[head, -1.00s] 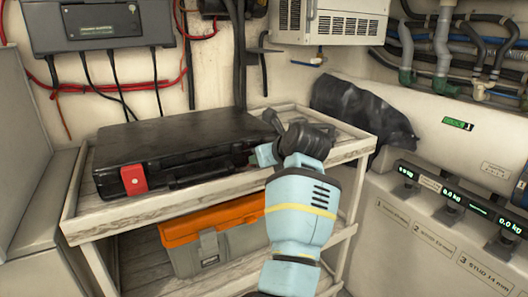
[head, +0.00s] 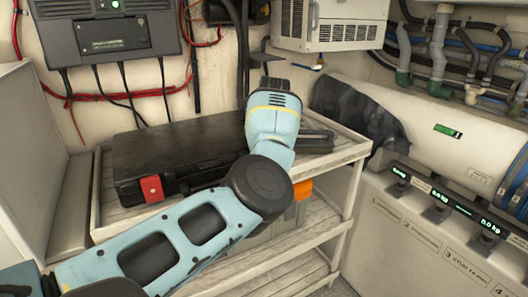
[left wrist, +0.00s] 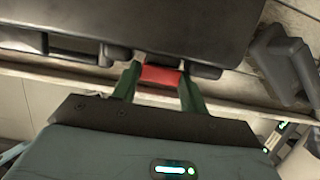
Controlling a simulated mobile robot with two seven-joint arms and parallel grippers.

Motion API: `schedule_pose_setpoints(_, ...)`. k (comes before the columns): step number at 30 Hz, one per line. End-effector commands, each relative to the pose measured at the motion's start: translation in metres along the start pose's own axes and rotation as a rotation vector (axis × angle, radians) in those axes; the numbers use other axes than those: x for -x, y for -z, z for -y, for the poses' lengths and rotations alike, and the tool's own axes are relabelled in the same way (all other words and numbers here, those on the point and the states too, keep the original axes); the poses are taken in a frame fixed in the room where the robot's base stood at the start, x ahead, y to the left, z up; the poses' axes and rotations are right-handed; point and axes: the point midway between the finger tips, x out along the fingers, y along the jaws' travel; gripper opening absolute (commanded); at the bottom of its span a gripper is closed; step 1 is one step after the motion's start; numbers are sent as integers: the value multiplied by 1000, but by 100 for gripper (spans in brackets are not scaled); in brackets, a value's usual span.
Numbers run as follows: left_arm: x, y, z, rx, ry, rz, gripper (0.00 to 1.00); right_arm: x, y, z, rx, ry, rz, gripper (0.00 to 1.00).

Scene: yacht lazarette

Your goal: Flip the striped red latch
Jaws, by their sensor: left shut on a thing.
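One red latch (head: 152,188) sits on the case's front, left of my arm, and hangs down. A second red latch (left wrist: 161,76) shows in the left wrist view. My left gripper (left wrist: 159,78) is shut on this latch, with a green finger at each side of it. In the head view my arm hides this gripper and latch. Stripes cannot be made out on either latch. My right gripper is not in view.
A white wooden shelf unit (head: 318,238) carries the case, with an orange-lidded toolbox (head: 301,192) below, mostly behind my arm. A dark object (left wrist: 285,60) lies right of the case. A black bag (head: 358,107) and a white console (head: 395,225) stand to the right.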

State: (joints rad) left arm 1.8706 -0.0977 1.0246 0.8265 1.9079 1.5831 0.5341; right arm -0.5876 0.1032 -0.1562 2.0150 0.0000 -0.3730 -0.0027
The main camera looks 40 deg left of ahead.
Motion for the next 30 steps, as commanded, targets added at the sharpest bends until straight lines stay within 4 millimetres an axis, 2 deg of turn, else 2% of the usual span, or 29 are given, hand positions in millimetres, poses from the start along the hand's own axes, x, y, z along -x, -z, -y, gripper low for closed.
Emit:
schedule_pose_setpoints(15, -2, -11, 0, 0, 0, -142, 21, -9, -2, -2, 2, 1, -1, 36)
schedule_pose_setpoints(30, -2, -13, 0, 2, 0, -179, 21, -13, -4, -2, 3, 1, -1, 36)
